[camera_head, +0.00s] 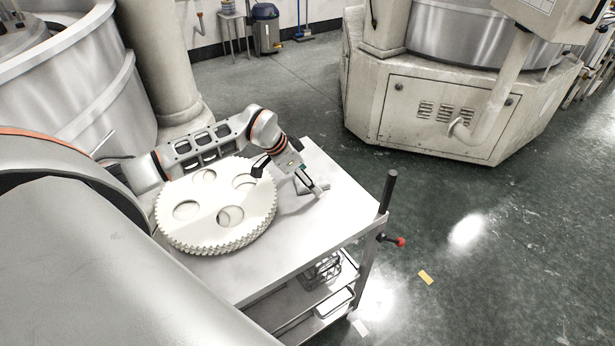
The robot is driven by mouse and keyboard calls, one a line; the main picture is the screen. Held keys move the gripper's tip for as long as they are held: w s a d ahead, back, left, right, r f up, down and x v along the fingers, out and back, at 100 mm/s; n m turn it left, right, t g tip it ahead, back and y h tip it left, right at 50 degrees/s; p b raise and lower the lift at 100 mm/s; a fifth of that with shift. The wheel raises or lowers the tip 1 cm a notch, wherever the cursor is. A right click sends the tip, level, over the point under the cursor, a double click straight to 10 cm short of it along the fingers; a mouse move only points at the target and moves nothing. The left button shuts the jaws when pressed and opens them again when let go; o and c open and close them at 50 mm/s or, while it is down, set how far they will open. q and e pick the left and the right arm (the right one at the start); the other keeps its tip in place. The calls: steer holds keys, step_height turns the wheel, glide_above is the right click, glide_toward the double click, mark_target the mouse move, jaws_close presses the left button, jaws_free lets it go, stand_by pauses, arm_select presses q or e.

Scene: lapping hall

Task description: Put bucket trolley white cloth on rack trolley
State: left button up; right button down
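A trolley (343,217) with a pale flat top stands in the middle of the view. I cannot tell whether it is the bucket trolley or the rack trolley. My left gripper (314,187) reaches in from the left, pointing down at the trolley top, right of a stack of toothed white discs. A small greyish patch lies at its fingertips; I cannot tell whether it is cloth, shadow or part of the gripper. The finger opening is too small to judge. No white cloth is clearly recognisable. My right gripper is not in view.
The toothed white discs (237,190) cover much of the trolley top. A wire basket (322,270) and a shallow tray (334,303) are on lower levels. A dark upright handle (388,191) rises at the right corner.

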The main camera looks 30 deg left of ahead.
arm_select(q)
steer(key=shift+r, duration=0.1)
steer(key=b+v, duration=0.1)
steer(key=v, duration=1.1)
steer(key=shift+d, duration=0.1)
stand_by(0.3)
